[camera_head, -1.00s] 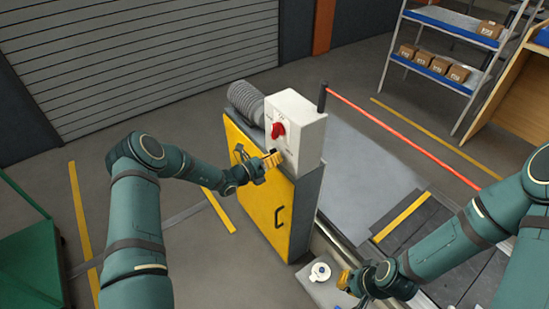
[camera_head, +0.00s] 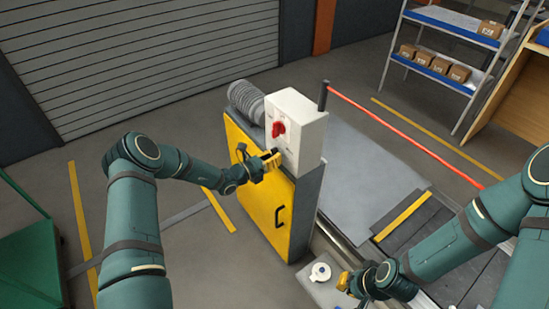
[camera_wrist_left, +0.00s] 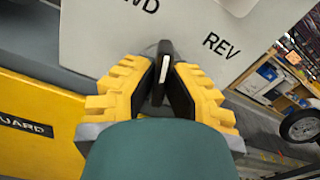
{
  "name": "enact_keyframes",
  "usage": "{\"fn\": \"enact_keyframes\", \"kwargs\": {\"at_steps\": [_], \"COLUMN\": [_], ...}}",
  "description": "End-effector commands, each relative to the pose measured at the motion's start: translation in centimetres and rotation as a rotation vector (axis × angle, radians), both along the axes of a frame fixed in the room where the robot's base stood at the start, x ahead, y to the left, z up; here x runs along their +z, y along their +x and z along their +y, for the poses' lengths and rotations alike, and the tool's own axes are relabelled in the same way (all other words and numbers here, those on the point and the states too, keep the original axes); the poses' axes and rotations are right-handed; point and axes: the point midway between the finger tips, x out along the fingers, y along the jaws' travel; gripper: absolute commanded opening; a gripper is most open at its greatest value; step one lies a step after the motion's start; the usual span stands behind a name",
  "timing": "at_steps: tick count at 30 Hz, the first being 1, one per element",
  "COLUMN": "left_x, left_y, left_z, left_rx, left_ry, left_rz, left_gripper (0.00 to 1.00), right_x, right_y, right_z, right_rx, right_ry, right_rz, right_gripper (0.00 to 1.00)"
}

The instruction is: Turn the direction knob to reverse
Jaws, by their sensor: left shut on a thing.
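The direction knob (camera_wrist_left: 165,72) is black with a white line, on the pale panel of the control box (camera_head: 309,132). In the left wrist view, the line points up, between the partly cut-off FWD label and the REV label (camera_wrist_left: 221,45), nearer the FWD side. My left gripper (camera_head: 272,159) is at the lower front of the box; its yellow fingers (camera_wrist_left: 160,90) are shut on the knob from both sides. In the head view, the gripper largely hides the knob. My right gripper (camera_head: 346,282) is low at the right; its finger gap is unclear.
A red knob (camera_head: 279,130) sits above my left gripper on the box. The box stands on a yellow cabinet (camera_head: 256,190). A small white round object (camera_head: 320,271) lies beside my right gripper. The conveyor (camera_head: 375,185) runs behind, with a red bar (camera_head: 405,138) above it.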

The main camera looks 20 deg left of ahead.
Motion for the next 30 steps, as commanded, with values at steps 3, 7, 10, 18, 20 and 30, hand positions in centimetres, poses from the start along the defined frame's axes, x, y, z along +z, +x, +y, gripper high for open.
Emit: {"fn": "enact_keyframes", "kwargs": {"at_steps": [3, 7, 10, 18, 20, 30], "left_x": [0.14, 0.17, 0.21, 0.26, 0.27, 0.31], "left_y": [0.13, 0.17, 0.19, 0.24, 0.25, 0.28], "left_z": [0.01, 0.02, 0.04, 0.09, 0.09, 0.10], "left_rx": [0.001, 0.001, 0.001, 0.002, 0.002, 0.002], "left_ry": [0.085, 0.183, 0.257, 0.459, 0.502, 0.705], "left_rz": [-0.071, -0.147, -0.207, -0.365, -0.399, -0.557], "left_gripper": [0.00, 0.00, 0.00, 0.00, 0.00, 0.00], "right_x": [-0.22, -0.37, -0.47, -0.74, -0.80, -1.08], "right_y": [-0.07, -0.12, -0.15, -0.24, -0.27, -0.36], "right_z": [0.02, 0.03, 0.03, 0.05, 0.05, 0.07], "right_rx": [0.002, 0.002, 0.002, 0.004, 0.004, 0.006], "right_ry": [0.000, 0.000, 0.000, 0.002, 0.002, 0.002], "right_rz": [0.002, 0.002, 0.003, 0.006, 0.006, 0.008], "right_gripper": [0.00, 0.00, 0.00, 0.00, 0.00, 0.00]}}
